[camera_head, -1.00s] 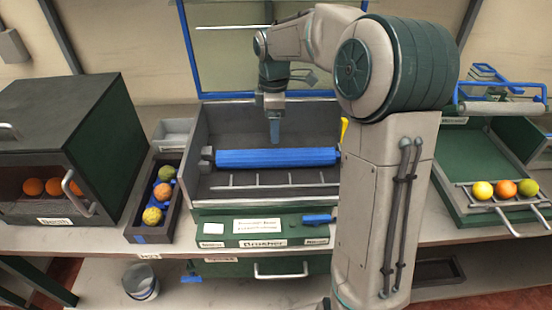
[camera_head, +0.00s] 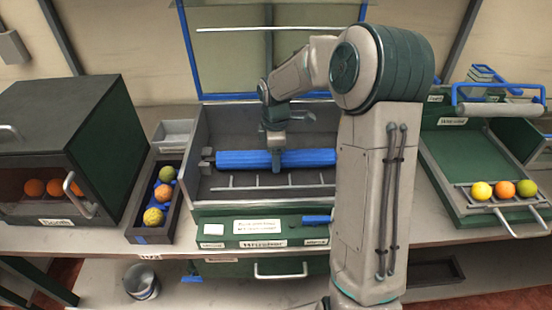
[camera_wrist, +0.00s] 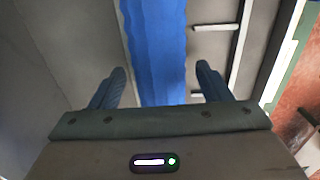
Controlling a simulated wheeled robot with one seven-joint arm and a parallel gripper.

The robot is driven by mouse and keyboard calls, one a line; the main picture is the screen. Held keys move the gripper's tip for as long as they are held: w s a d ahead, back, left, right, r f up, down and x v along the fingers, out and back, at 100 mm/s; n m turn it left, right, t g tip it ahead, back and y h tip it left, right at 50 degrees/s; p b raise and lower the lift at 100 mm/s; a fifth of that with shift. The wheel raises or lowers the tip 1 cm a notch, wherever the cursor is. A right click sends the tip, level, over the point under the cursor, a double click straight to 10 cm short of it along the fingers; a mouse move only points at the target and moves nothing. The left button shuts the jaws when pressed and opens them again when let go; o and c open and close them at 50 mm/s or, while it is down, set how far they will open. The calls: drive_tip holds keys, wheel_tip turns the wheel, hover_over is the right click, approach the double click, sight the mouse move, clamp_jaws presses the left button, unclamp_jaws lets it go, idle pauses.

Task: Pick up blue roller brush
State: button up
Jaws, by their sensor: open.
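The blue roller brush (camera_head: 235,160) lies across the open grey bin of the brush machine, in the middle of the head view. In the wrist view the blue roller brush (camera_wrist: 155,40) runs up the picture between the two fingers. My gripper (camera_head: 276,160) is low over the brush, near its middle. In the wrist view my gripper (camera_wrist: 160,85) is open, with one finger on each side of the brush and a gap beside each. I cannot tell how far the fingertips reach down. My arm hides the brush's right end.
A rack with a bar and short prongs (camera_head: 262,186) lies in front of the brush. A narrow tray of fruit (camera_head: 152,222) and a dark green box (camera_head: 68,140) stand left. A green tray (camera_head: 465,165) with fruit stands right. The bin's walls (camera_head: 200,130) surround the brush.

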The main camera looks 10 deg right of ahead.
drive_tip(key=c, duration=1)
drive_tip(key=shift+r, duration=0.15)
